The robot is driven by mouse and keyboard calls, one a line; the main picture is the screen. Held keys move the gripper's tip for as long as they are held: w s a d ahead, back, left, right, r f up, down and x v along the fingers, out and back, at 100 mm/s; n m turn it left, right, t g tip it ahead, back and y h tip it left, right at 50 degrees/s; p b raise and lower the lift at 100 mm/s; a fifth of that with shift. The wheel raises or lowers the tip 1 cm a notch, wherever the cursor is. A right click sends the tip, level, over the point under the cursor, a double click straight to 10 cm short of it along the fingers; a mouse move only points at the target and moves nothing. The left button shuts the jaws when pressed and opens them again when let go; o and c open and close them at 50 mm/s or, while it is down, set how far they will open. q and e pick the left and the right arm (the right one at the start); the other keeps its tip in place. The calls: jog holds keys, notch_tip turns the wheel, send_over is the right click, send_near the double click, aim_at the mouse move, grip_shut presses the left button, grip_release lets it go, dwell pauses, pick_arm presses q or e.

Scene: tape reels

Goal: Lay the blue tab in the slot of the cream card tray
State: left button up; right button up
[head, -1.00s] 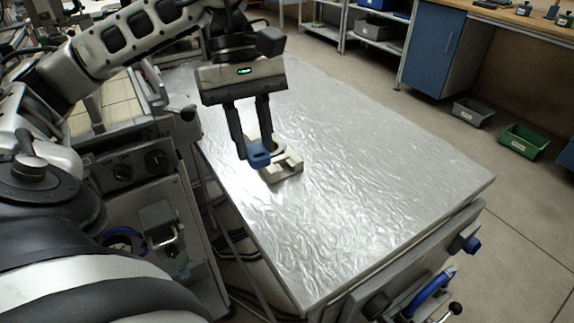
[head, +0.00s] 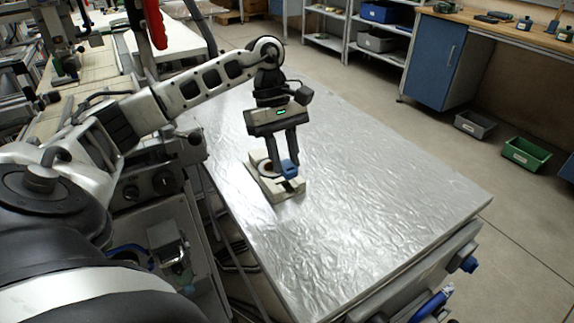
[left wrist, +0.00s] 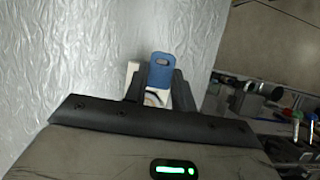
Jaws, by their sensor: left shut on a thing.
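My left gripper (head: 283,166) is shut on the blue tab (head: 290,171) and holds it over the right part of the cream card tray (head: 266,187). The tray lies on the foil-covered table near its left edge. A round reel-like part (head: 264,167) shows in the tray, left of the fingers. In the left wrist view the blue tab (left wrist: 161,72), with an oblong hole, stands out between the fingertips and hides much of the tray (left wrist: 131,76). The slot is mostly hidden. I cannot tell whether the tab touches the tray. My right gripper is not in view.
The foil-covered table (head: 385,190) is bare to the right of the tray. A grey bin (head: 474,125) and a green bin (head: 526,154) stand on the floor beyond. A metal cabinet with knobs (head: 150,185) stands close to the table's left side.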

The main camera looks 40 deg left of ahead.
aim_at(287, 168)
pick_arm(q)
jog(key=shift+w+a+f, duration=0.1)
jog(key=shift+w+f, duration=0.25)
jog(key=shift+f, duration=0.1)
notch_tip(287, 168, down, 3)
jog(key=shift+w+p, duration=0.1)
jog(key=shift+p, duration=0.35)
jog(key=shift+f+b, duration=0.4)
jog(key=shift+f, duration=0.05)
jog(key=shift+f+b, duration=0.35)
jog(key=o, duration=0.9)
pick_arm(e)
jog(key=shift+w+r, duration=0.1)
pick_arm(q)
jog(key=shift+o, duration=0.2)
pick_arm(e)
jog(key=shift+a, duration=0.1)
